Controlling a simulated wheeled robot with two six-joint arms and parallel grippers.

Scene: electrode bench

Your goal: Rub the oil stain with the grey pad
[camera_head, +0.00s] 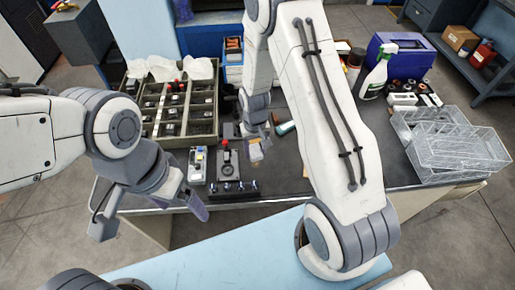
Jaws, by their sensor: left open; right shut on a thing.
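My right gripper (256,146) hangs over the middle of the dark bench top (290,165), pointing down. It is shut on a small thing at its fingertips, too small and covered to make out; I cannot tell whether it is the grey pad. My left gripper (150,215) is open and empty in front of the bench's near edge, at the left. I cannot make out an oil stain on the bench; my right arm hides much of its middle and right.
A divided tray (174,142) with small parts and white cloths stands at the back left. A small dark device (228,165) stands near the front edge.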

